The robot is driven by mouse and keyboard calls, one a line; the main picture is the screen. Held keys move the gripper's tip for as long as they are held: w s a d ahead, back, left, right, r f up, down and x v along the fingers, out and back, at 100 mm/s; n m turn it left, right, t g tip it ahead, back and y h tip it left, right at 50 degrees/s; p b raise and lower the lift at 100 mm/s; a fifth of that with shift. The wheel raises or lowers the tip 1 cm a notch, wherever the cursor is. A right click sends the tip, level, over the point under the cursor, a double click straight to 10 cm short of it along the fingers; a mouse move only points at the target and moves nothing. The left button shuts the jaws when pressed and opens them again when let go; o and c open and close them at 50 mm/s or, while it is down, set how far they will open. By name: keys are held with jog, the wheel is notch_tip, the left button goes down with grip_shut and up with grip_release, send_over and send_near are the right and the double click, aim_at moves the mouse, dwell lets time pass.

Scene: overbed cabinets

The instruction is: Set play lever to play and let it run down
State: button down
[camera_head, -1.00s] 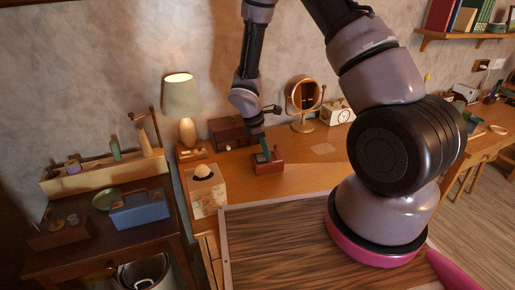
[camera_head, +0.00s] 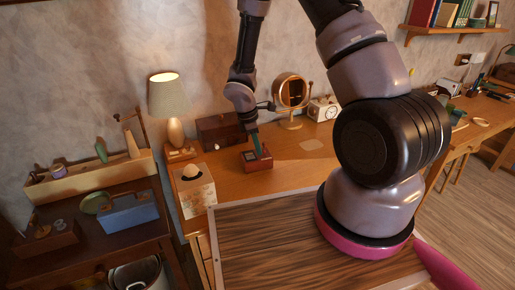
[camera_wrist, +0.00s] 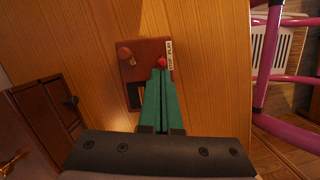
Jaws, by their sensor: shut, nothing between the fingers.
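A small reddish-brown box (camera_head: 257,163) stands on the wooden desk. In the wrist view the box (camera_wrist: 148,47) shows a red lever knob (camera_wrist: 161,62) beside a white label (camera_wrist: 169,57) with small print that seems to read STOP and PLAY. A brown round knob (camera_wrist: 125,54) and a dark panel are on the box's left part. My gripper (camera_head: 260,154) has its green fingers shut and empty. In the wrist view the fingertips (camera_wrist: 160,72) are right at the red knob, over the box top. I cannot tell whether they touch it.
A tissue box (camera_head: 194,190) and a lit lamp (camera_head: 170,110) are to the left. A dark wooden chest (camera_head: 220,131), a round mirror (camera_head: 290,92) and a white clock (camera_head: 323,108) stand behind. The desk right of the box is mostly clear.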

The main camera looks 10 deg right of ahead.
jog(key=shift+d+r+y, duration=0.2)
jog(key=shift+d+y, duration=0.2)
jog(key=shift+y, duration=0.3)
jog(key=shift+d+y, duration=0.1)
jog(key=shift+y, duration=0.2)
jog(key=shift+d+r, duration=0.15)
jog(key=shift+d, duration=0.2)
jog(key=shift+r, duration=0.1)
jog(key=shift+r, duration=0.7)
jog(key=shift+a, duration=0.1)
